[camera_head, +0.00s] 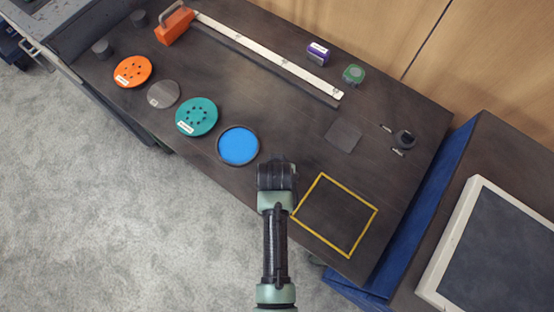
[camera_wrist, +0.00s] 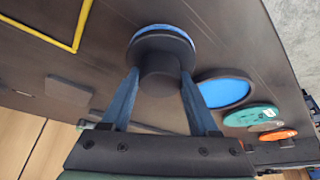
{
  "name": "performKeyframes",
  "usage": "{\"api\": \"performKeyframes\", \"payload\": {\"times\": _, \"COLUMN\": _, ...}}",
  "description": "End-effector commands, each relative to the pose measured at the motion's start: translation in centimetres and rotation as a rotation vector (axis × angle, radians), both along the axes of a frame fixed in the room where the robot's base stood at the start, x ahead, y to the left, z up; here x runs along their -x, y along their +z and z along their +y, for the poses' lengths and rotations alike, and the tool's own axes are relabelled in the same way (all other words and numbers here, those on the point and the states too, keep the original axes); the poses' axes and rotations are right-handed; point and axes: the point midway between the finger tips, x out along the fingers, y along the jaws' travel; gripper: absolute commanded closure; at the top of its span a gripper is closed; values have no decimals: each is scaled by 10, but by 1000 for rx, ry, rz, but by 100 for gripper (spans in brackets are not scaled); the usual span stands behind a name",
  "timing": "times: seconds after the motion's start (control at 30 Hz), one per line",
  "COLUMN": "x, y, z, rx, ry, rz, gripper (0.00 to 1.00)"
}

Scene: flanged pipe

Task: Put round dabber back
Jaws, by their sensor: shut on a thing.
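The round dabber (camera_wrist: 158,45), a black disc with a dark knob and a blue rim, shows in the wrist view. My gripper (camera_wrist: 160,76) has its blue fingers on either side of the knob and is shut on it. In the head view my gripper (camera_head: 276,172) is over the table's near side, between the blue round pad and the yellow outline; the dabber is not clearly visible there. I cannot tell whether the dabber touches the table.
The blue pad in a dark ring (camera_head: 238,146) lies just left of my gripper, with teal (camera_head: 197,116), grey (camera_head: 163,94) and orange (camera_head: 132,71) discs beyond. A yellow square outline (camera_head: 318,240) lies empty at right. A dark square (camera_head: 343,135) and long white strip (camera_head: 270,55) lie farther back.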

Motion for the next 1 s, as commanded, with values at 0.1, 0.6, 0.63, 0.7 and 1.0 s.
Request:
{"api": "performKeyframes", "payload": {"times": 0.1, "x": 0, "y": -4, "z": 0, "rx": 0, "ry": 0, "rz": 0, "gripper": 38}}
{"api": "performKeyframes", "payload": {"times": 0.6, "x": 0, "y": 1, "z": 0, "rx": 0, "ry": 0, "rz": 0, "gripper": 9}}
{"api": "performKeyframes", "payload": {"times": 0.63, "x": 0, "y": 3, "z": 0, "rx": 0, "ry": 0, "rz": -1, "gripper": 9}}
{"api": "performKeyframes", "payload": {"times": 0.7, "x": 2, "y": 6, "z": 0, "rx": 0, "ry": 0, "rz": -1, "gripper": 9}}
{"api": "performKeyframes", "payload": {"times": 1.0, "x": 20, "y": 50, "z": 1, "rx": 0, "ry": 0, "rz": -3, "gripper": 9}}
